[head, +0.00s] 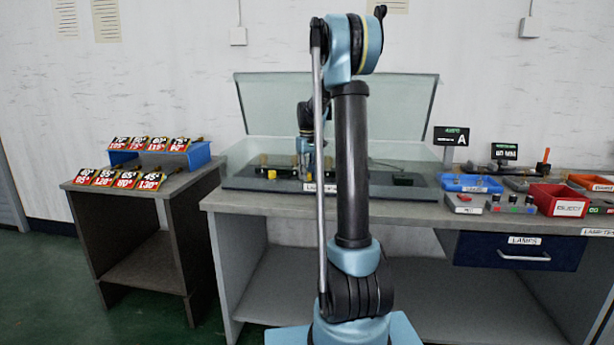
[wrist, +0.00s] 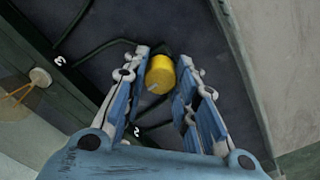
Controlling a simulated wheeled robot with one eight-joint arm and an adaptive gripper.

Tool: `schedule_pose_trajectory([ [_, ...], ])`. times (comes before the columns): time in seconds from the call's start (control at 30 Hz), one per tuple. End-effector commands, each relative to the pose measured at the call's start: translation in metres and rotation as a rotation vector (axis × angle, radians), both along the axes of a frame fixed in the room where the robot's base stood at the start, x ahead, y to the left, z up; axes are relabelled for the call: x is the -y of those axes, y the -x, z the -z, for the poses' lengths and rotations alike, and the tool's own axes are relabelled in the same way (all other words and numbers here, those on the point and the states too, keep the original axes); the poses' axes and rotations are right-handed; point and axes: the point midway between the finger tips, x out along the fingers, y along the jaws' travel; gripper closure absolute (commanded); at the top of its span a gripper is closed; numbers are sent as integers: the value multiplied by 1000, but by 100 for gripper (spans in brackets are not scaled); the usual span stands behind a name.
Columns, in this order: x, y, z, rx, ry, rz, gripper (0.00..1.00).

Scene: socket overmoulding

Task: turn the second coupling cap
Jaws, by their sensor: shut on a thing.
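The yellow coupling cap (wrist: 160,74) is a round, ribbed cap in the wrist view, close to the painted number 2. My gripper (wrist: 163,62) has one blue-and-white finger on each side of it and is shut on it. A dark fitting shows just behind the cap. In the head view, the end of my arm reaches into the glass-lidded case (head: 240,184) on the bench. My arm hides much of the gripper there, and the held cap cannot be made out. Another small yellow piece (head: 272,174) shows in the case, left of the gripper.
The glass lid (head: 400,105) stands raised behind the case. Dark cables (wrist: 75,22) and a number 3 lie left of the cap in the wrist view. A blue tray (head: 470,184) and a red bin (head: 556,199) stand on the bench to the right.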

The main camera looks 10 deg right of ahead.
Motion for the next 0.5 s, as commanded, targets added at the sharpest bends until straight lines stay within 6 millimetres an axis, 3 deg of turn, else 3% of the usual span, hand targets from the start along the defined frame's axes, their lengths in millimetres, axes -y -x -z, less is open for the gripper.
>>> schedule_pose_trajectory([
  [0.2, 0, -3, -1, 4, 0, 1, 97],
  [0.23, 0, -3, -1, 4, 0, 1, 67],
  [0.3, 0, -2, 0, 4, 1, 1, 52],
  [0.5, 0, -1, 0, 2, 0, 1, 52],
])
